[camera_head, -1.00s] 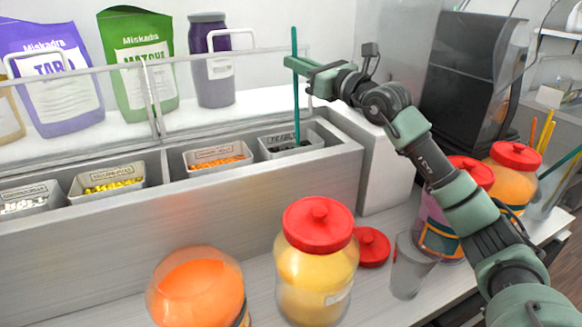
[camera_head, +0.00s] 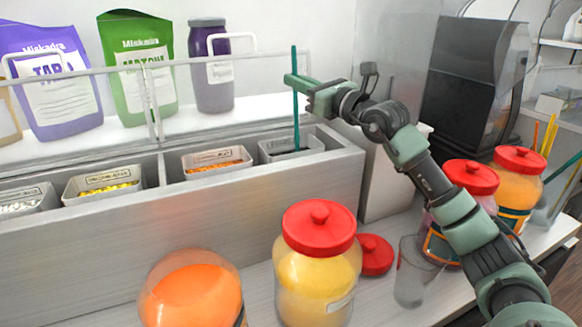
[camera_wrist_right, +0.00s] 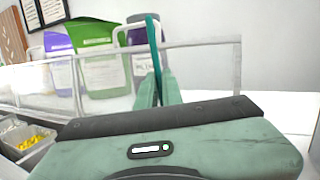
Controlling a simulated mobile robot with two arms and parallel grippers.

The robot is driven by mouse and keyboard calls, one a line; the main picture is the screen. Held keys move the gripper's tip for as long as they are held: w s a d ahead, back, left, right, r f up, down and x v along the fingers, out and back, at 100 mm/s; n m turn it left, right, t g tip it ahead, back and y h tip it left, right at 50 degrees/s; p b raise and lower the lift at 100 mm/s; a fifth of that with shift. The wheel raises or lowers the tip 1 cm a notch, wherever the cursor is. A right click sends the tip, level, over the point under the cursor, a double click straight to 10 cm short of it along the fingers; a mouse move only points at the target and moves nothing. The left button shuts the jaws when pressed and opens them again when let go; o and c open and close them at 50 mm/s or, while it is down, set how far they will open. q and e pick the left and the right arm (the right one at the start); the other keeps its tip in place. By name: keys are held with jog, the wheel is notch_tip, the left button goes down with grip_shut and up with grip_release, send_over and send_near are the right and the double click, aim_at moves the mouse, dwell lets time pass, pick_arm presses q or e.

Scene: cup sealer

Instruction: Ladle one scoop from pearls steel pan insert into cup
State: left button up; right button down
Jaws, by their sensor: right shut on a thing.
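My right gripper (camera_head: 298,84) is shut on the teal ladle (camera_head: 295,112), held upright by its upper handle. The ladle also shows between the fingers in the right wrist view (camera_wrist_right: 154,45). Its lower end goes down into the pearls steel pan insert (camera_head: 268,154), the rightmost pan in the row; the scoop itself is hidden there. The pan's dark contents are barely visible. A clear empty-looking cup (camera_head: 411,272) stands on the counter at the lower right, beside my right arm. My left gripper is not in view.
Other pan inserts with orange (camera_head: 218,166) and yellow bits (camera_head: 105,189) lie left of the pearls pan. A red-lidded yellow jar (camera_head: 318,285), a loose red lid (camera_head: 374,254) and an orange jar (camera_head: 192,297) stand in front. A clear guard rail (camera_head: 152,100) runs behind the pans.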

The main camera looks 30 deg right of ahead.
jog(key=shift+r, duration=0.15)
dwell(0.4)
notch_tip(320, 180, up, 11)
jog(key=p, duration=0.8)
dwell(0.6)
dwell(0.8)
